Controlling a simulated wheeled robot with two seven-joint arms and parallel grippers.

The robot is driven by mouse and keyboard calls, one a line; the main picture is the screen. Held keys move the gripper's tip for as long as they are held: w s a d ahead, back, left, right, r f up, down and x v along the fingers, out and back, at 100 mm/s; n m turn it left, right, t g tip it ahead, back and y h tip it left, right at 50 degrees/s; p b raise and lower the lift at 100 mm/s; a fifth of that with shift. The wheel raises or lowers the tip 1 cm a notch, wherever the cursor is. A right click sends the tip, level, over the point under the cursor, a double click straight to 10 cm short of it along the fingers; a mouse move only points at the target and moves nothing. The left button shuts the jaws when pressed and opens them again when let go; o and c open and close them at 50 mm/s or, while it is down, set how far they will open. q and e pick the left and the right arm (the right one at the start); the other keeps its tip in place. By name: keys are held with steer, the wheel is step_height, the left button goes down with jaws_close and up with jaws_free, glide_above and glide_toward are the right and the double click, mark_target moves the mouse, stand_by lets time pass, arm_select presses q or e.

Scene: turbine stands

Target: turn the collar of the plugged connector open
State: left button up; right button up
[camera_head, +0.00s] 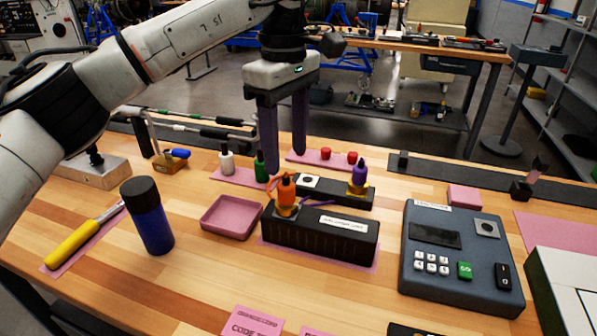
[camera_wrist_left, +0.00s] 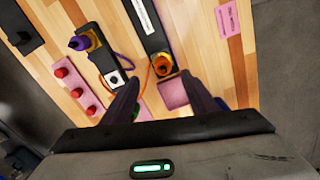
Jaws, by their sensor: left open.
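An orange connector (camera_head: 287,188) stands upright in a gold collar (camera_head: 286,210) at the left end of the front black box (camera_head: 315,238). A purple connector (camera_head: 360,173) stands in a gold collar (camera_head: 358,190) on the black box behind (camera_head: 325,188). In the left wrist view the orange connector (camera_wrist_left: 162,66) lies between and just beyond the fingertips, and the purple connector (camera_wrist_left: 80,43) is at upper left. My left gripper (camera_head: 285,164) is open and empty, pointing down above and slightly behind the orange connector. It does not visibly touch it. My right gripper is out of view.
White and green bottles (camera_head: 260,168) stand behind, near my left fingers. A pink tray (camera_head: 232,217) and blue bottle (camera_head: 150,220) are on the left, with a yellow-handled tool (camera_head: 75,243). A keypad device (camera_head: 458,262) is on the right. Orange and purple cables run beside the boxes.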

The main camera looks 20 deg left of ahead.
mark_target(286, 184)
arm_select(q)
steer(key=shift+f, duration=0.3)
steer(key=f, duration=0.1)
steer(key=s+f, duration=0.1)
steer(key=shift+f, duration=0.3)
step_height(286, 184, down, 5)
steer(key=shift+f+p, duration=0.2)
steer(key=shift+p, duration=0.15)
steer(key=shift+f, duration=0.35)
steer(key=shift+w+f, duration=0.15)
steer(key=shift+f, duration=0.15)
steer(key=c, duration=1.1)
steer(key=shift+o, duration=0.2)
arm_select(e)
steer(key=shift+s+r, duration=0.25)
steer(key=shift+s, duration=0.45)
